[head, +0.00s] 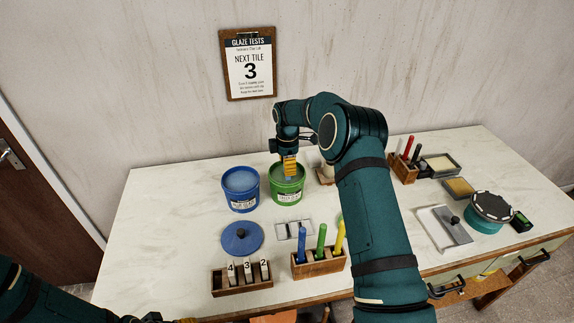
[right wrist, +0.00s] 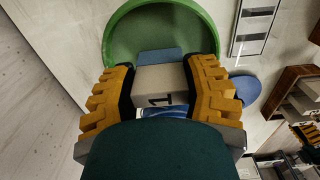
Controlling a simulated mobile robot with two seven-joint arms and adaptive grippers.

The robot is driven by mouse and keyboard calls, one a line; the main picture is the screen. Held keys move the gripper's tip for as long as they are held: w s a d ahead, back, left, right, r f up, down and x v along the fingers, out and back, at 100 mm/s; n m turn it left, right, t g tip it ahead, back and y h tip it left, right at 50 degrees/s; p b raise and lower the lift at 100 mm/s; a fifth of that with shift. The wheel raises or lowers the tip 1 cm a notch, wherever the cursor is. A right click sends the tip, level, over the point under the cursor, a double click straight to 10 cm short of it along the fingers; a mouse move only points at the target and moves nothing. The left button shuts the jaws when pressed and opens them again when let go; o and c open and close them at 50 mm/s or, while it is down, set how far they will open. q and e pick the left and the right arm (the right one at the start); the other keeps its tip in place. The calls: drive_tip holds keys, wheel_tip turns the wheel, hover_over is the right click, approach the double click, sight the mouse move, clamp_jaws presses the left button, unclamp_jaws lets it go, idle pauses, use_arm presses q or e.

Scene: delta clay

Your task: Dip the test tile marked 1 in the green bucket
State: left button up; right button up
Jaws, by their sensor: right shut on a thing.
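My right gripper (head: 290,166) is above the green bucket (head: 287,196), pointing down. In the right wrist view, the right gripper (right wrist: 160,88) is shut on the test tile (right wrist: 158,80), a pale block marked 1. The tile's far end is blue and overlaps the opening of the green bucket (right wrist: 112,47) in that view. I cannot tell how far the tile's end is above or inside the rim. My left gripper (head: 165,319) shows only in part at the bottom edge, and its fingers are mostly cut off.
A blue bucket (head: 240,200) stands just left of the green one, with a blue lid (head: 242,239) in front. A wooden rack (head: 243,286) holds tiles 4, 3 and 2. Another rack (head: 318,270) holds coloured sticks. A wall sign (head: 248,63) reads "Next tile 3".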

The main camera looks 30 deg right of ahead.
drive_tip(key=shift+f+b, duration=0.3)
drive_tip(key=shift+f, duration=0.2)
idle(0.8)
drive_tip(key=shift+r, duration=0.15)
idle(1.1)
drive_tip(key=shift+r+p, duration=1.7)
drive_tip(key=shift+r, duration=1.1)
drive_tip(key=shift+r, duration=0.1)
drive_tip(key=shift+r+p, duration=1)
drive_tip(key=shift+r, duration=0.45)
drive_tip(key=shift+f, duration=0.1)
